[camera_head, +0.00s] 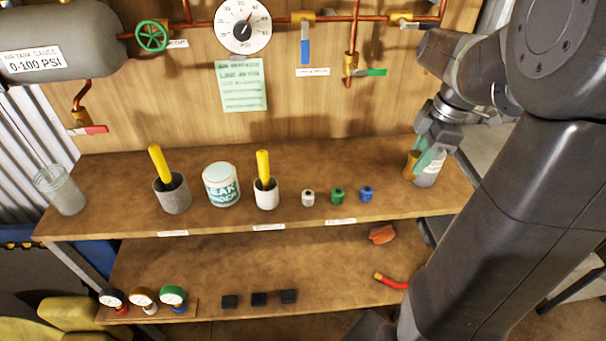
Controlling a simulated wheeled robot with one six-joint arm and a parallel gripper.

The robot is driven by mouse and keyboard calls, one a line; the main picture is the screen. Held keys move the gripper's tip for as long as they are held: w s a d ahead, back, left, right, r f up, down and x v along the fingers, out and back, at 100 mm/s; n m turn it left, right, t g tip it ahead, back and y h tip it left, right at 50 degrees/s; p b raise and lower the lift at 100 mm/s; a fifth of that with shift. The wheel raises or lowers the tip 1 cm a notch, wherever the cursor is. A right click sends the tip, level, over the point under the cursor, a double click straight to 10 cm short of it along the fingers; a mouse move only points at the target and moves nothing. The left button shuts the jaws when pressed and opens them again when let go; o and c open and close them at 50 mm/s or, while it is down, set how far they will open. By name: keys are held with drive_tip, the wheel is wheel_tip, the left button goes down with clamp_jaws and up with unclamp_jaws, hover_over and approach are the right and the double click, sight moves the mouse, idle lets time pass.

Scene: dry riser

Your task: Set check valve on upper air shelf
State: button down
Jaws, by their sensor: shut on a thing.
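The upper shelf (240,219) is a brown wooden board below the panel. My gripper (430,158) is low over its right end, pointing down, with greenish fingertips. It is shut on a small brass-coloured piece (410,166), which may be the check valve. The fingers and a grey container (429,180) with a pale label overlap this piece, so its full shape is hidden. I cannot tell whether the piece touches the shelf. No other thing in view is clearly a check valve.
On the upper shelf stand a clear jar (62,192), two cups with yellow handles (173,195) (266,195), a white tub (221,186) and small fittings (337,195). The lower shelf (230,268) holds gauges (143,297), black blocks (259,299), a red-handled part (391,282) and a rag (382,234).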

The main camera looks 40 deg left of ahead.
drive_tip(key=shift+s+a+r, duration=0.1)
drive_tip(key=shift+a+r, duration=0.05)
drive_tip(key=x, duration=0.3)
drive_tip(key=w+d+x, duration=0.1)
drive_tip(key=x, duration=0.6)
drive_tip(key=shift+w+d+f, duration=0.2)
drive_tip(key=shift+w+d, duration=0.1)
drive_tip(key=shift+d, duration=0.05)
drive_tip(key=c, duration=1.1)
unclamp_jaws()
drive_tip(key=shift+r, duration=0.15)
drive_tip(key=v, duration=1.1)
drive_tip(key=shift+d+r, duration=0.1)
drive_tip(key=shift+r, duration=0.25)
